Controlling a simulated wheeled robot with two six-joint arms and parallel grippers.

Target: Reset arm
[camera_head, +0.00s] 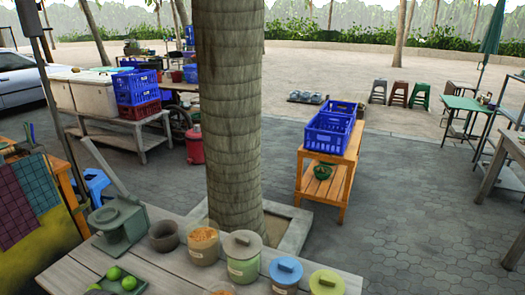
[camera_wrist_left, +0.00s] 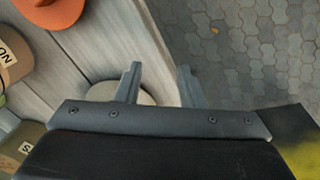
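My left gripper (camera_wrist_left: 158,76) shows in the left wrist view with its two fingers apart and nothing between them. It is over the edge of a grey plank table (camera_wrist_left: 105,40), with dark paving beyond. A pale round thing (camera_wrist_left: 102,92) lies partly hidden behind the left finger and the gripper's body; I cannot tell what it is. In the head view neither gripper shows. A dark clay mortar (camera_head: 164,237) stands upright on the plank table (camera_head: 75,260), between a grey-green press-like tool (camera_head: 118,224) and the lidded jars. My right gripper is in no view.
Green limes (camera_head: 116,273) lie in front. A thick trunk (camera_head: 230,110) rises behind. An orange lid (camera_wrist_left: 52,10) and labelled jar (camera_wrist_left: 14,52) sit left in the wrist view.

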